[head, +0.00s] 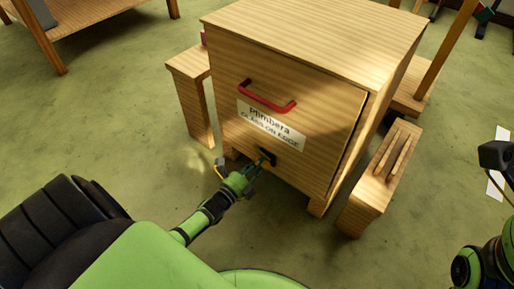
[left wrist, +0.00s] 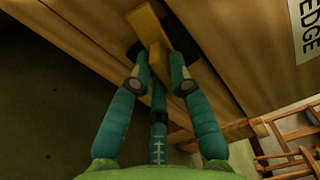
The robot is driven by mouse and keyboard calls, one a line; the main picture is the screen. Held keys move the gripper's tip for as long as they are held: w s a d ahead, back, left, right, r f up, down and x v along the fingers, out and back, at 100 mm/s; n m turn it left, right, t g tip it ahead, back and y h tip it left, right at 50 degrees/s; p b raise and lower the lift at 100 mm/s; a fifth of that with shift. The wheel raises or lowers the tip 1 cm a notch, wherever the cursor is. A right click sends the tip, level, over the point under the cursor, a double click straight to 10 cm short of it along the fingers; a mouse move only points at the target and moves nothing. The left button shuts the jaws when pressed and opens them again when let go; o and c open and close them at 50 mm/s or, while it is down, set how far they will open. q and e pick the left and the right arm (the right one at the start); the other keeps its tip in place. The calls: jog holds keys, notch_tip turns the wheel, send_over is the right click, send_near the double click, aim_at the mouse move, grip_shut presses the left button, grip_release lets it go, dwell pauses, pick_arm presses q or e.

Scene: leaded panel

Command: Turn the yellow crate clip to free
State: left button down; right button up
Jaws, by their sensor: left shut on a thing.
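The yellow crate clip (left wrist: 148,26) shows in the left wrist view as a short bar set slantwise on a dark mount at the crate's lower face. My left gripper (left wrist: 160,76) is shut on the clip's near end, with fingers on both sides of it. In the head view my left gripper (head: 263,162) reaches the low front of the wooden crate (head: 231,76), below its label. There the gripper mostly hides the clip, and only the dark mount shows clearly. My right arm is at the right edge, its gripper out of view.
The crate's front has a red handle (head: 267,97) and a white label (head: 270,125). A slotted wooden block (head: 371,190) stands close at its right and a wooden stand (head: 190,95) at its left. Green floor in front is clear.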

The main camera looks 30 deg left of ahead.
pick_arm(q)
jog(key=shift+d+f+n, duration=0.1)
jog(key=shift+n, duration=1.4)
jog(key=c, duration=1.1)
grip_release()
jog(key=shift+c, duration=0.2)
jog(key=s+a, duration=0.1)
jog(key=s, duration=1.1)
